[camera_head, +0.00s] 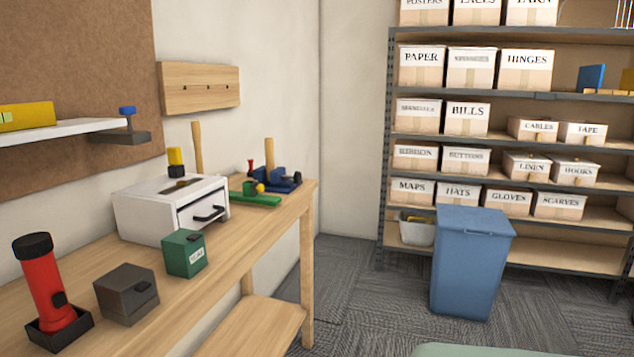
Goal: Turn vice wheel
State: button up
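A small blue device (283,180) that looks like a vice sits at the far end of the wooden workbench (235,250). A green piece (252,197) with a small yellow round part (260,188) lies just in front of it. A thin red-topped post (250,165) stands beside them. These parts overlap and are small, so I cannot tell which is the vice wheel. My gripper is not in view.
A white drawer box (150,212), green box (184,254), dark grey box (125,292) and red cylinder (45,285) stand on the bench. A blue bin (470,265) stands before the box-filled shelving (545,138). Carpet between bench and bin is clear.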

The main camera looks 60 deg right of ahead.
aim_at(296, 177)
jog(key=z, duration=1.6)
jog(key=i+l+z, duration=0.1)
jog(key=i+z, duration=0.2)
jog(key=i, duration=1)
